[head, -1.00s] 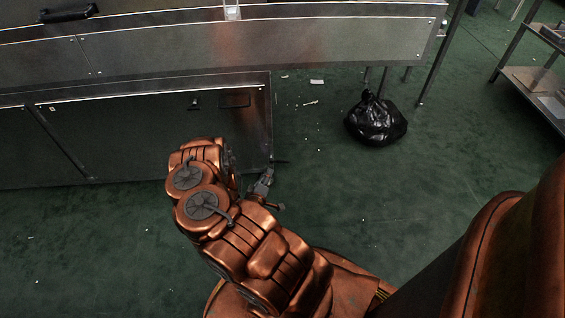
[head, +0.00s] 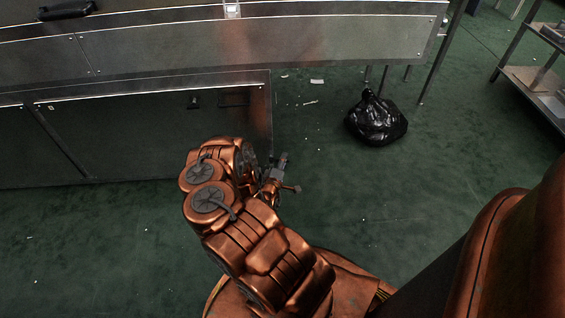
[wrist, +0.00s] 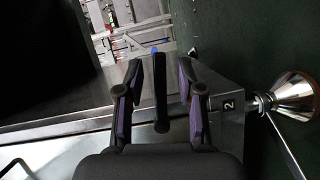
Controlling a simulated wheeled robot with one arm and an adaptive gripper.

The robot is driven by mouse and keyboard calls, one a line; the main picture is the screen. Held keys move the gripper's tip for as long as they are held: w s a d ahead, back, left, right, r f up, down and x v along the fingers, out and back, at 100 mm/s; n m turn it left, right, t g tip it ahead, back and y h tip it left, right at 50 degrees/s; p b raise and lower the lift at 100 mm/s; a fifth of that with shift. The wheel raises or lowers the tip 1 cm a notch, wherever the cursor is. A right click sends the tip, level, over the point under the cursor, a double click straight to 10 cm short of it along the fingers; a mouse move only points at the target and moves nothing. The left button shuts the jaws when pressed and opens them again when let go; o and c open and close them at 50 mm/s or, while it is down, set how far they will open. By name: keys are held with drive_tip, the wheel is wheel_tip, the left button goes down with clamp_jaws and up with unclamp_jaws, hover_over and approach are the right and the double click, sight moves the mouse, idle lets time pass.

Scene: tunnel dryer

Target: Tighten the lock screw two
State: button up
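My gripper (wrist: 158,66) is open in the wrist view, with one purple-padded finger on each side of a slim black bar (wrist: 160,95) with a blue end. The bar stands between the fingers with a gap on both sides. It may be the handle of lock screw two, but its mounting is not clear. A plate marked "2" (wrist: 230,105) is on the metal panel just right of the fingers. In the head view my arm's end is low beside the right end of the steel cabinet (head: 150,125); the screw cannot be made out there.
In the wrist view a shiny cone-shaped metal foot (wrist: 292,97) on a threaded shaft is close on the right. In the head view a black bag (head: 376,118) lies on the green floor, and a metal shelf rack (head: 535,80) stands at far right. Open floor lies between.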

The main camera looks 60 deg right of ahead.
drive_tip(key=shift+d, duration=0.1)
clamp_jaws()
idle(0.6)
